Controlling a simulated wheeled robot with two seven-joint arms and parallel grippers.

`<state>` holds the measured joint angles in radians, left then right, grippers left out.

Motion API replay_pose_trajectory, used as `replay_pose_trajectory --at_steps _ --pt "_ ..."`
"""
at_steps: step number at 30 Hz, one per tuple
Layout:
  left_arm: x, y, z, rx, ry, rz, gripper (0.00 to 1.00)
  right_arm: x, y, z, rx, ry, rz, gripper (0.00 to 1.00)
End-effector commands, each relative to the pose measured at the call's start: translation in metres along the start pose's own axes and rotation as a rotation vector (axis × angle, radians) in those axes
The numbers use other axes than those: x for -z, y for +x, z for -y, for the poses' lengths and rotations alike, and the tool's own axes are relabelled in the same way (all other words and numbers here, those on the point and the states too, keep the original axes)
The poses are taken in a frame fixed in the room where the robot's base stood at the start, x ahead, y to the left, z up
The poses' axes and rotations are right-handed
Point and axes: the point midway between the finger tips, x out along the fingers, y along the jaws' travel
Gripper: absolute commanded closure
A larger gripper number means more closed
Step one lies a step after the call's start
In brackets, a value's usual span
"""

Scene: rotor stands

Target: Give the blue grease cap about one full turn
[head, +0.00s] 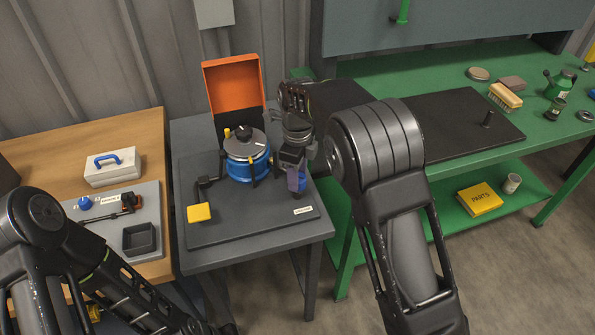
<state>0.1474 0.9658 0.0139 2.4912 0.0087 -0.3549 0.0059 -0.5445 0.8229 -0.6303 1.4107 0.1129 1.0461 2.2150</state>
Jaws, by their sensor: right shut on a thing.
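A blue cap (301,187), which I take for the grease cap, is partly hidden under my right gripper (296,181), near the right edge of the dark plate on the grey stand. My right gripper points down and is shut on it; the fingers cover most of it. A blue rotor housing (247,168) with a grey lid and black knob stands just to the left. Of my left arm only links show at the lower left; its gripper is out of frame.
A yellow block (199,212) lies at the plate's front left. A wooden table (146,150) holds a white box (112,167) and a grey tray with a blue knob (85,203). A green bench (380,80) is at right.

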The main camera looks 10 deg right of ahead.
Motion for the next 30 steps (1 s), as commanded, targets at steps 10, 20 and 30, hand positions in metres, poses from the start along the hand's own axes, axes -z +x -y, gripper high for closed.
replay_pose_trajectory --at_steps 10,20,30 --pt "-0.002 -0.016 -0.005 0.005 -0.004 0.005 0.64 0.000 -0.003 0.000 0.002 0.328 -0.001 1.00" --pt "-0.003 -0.030 -0.008 0.010 -0.006 0.009 0.64 0.000 -0.002 0.000 0.002 0.610 0.000 1.00" --pt "-0.003 -0.036 -0.009 0.013 -0.008 0.013 0.64 0.000 -0.001 0.000 0.000 0.760 0.001 1.00"
